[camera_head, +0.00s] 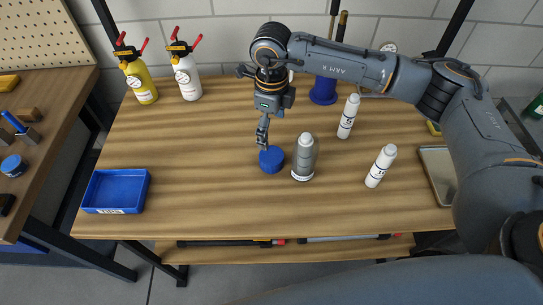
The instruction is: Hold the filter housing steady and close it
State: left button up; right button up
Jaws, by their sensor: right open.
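The grey cylindrical body (302,160), which looks like the filter housing, stands upright near the middle of the table. A round blue piece (271,160), which looks like its cap, sits on the table just left of it, apart from the grey body. My right gripper (263,143) points down with its fingertips just above and slightly left of the blue piece. It is open; whether it touches the blue piece I cannot tell. Two white labelled tubes (348,116) (381,166) stand upright to the right. My left gripper is not in view.
An empty blue tray (116,208) lies at the table's left. Yellow (140,83) and white (187,80) bottles with red tops stand at the back left. A blue holder (323,92) stands at the back, and a metal tray (436,170) lies at the right. The front middle is clear.

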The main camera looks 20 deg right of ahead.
aim_at(272, 155)
notch_tip(272, 155, down, 7)
jog(key=shift+f+p, duration=0.1)
jog(key=shift+p, duration=0.5)
jog(key=shift+f, duration=0.1)
notch_tip(272, 155, down, 4)
jog(key=shift+r+p, duration=0.15)
jog(key=shift+p, duration=0.95)
jog(key=shift+f, duration=0.6)
jog(key=c, duration=1.2)
jog(key=shift+c, duration=0.2)
